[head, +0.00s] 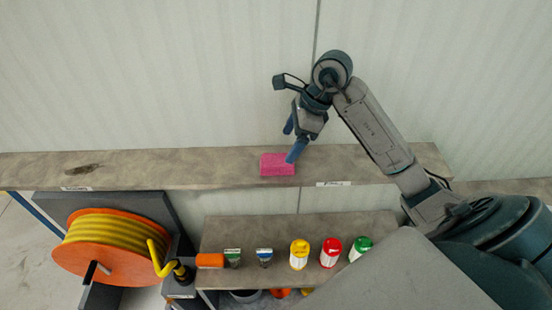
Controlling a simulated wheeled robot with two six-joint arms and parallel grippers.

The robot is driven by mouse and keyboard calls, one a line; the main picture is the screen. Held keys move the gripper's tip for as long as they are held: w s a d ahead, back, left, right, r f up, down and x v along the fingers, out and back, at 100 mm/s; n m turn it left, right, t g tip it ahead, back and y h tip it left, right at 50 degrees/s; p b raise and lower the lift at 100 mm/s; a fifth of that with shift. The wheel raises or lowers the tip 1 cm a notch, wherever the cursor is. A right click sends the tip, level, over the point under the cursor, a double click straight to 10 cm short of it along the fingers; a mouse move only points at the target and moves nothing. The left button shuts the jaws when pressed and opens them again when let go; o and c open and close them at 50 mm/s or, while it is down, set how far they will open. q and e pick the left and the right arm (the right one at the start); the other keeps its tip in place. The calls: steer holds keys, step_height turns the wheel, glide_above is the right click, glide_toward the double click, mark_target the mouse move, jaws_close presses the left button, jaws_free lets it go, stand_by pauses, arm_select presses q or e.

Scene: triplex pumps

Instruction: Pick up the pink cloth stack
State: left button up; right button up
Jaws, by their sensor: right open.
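The pink cloth stack (274,166) lies on the upper shelf (220,168), near its front edge. My right gripper (291,142) is above the shelf, at the stack's upper right. Its blue fingers are apart, and one fingertip overlaps the right end of the stack in the picture. I cannot tell whether it touches. Nothing is between the fingers. My left gripper is not in view.
A lower shelf (350,225) holds yellow (299,254), red (330,252) and green-capped containers (360,247) and two small tubes. An orange reel with yellow hose (112,241) stands at lower left. A dark patch (83,169) marks the upper shelf's left part. A wall rises behind.

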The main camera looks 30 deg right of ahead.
mark_target(278, 159)
steer(key=shift+x, duration=0.9)
steer(key=p+x, duration=0.3)
steer(key=x, duration=0.1)
steer(key=shift+w+f, duration=0.2)
steer(key=shift+w+a+f, duration=0.15)
steer(key=shift+f, duration=0.3)
steer(key=c, duration=1.1)
